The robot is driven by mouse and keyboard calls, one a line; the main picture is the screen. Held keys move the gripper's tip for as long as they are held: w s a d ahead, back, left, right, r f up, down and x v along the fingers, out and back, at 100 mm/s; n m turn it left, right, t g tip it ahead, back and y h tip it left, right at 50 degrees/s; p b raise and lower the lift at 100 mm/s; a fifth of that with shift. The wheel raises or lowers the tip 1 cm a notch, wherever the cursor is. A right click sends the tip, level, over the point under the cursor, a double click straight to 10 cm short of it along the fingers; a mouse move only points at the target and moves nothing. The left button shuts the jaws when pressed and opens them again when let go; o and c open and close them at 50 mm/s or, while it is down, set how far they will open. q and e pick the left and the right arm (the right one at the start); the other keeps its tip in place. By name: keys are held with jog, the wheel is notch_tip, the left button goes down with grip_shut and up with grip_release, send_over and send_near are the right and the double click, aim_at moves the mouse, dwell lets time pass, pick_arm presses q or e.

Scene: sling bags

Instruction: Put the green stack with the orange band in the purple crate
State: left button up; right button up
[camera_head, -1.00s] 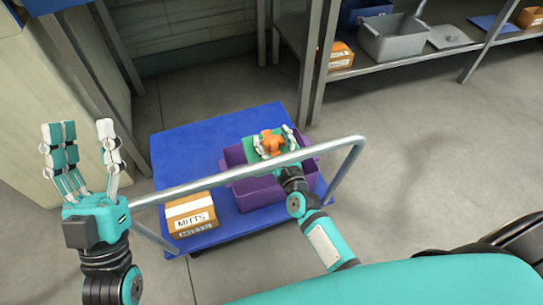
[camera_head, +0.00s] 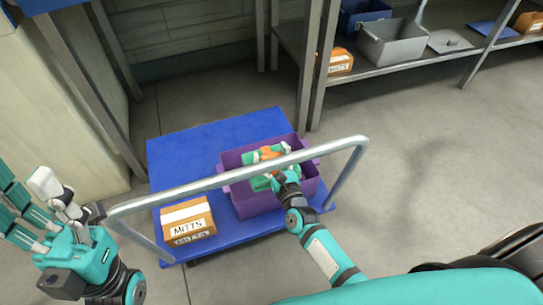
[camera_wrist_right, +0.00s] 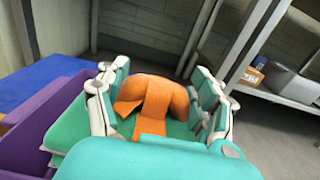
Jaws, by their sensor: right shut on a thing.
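The purple crate (camera_head: 243,197) stands on the blue cart in the head view; its wall also shows in the right wrist view (camera_wrist_right: 55,128). My right gripper (camera_head: 265,154) is over and partly inside the crate. In the right wrist view my right gripper (camera_wrist_right: 158,105) has its fingers on both sides of the green stack (camera_wrist_right: 120,158) and is shut on it. The orange band (camera_wrist_right: 155,98) shows between the fingers. Whether the stack touches the crate floor is hidden. My left gripper (camera_head: 40,215) is open and empty at the left edge of the head view.
The blue cart (camera_head: 180,150) has a metal push handle (camera_head: 220,180) running in front of the crate. A cardboard MITTS box (camera_head: 187,220) sits left of the crate. A shelf at the back right holds a grey bin (camera_head: 392,40) and another box (camera_head: 340,62).

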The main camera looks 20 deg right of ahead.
jog(key=shift+f+b, duration=0.55)
jog(key=shift+b, duration=0.1)
jog(key=o, duration=1.8)
jog(key=shift+c, duration=0.2)
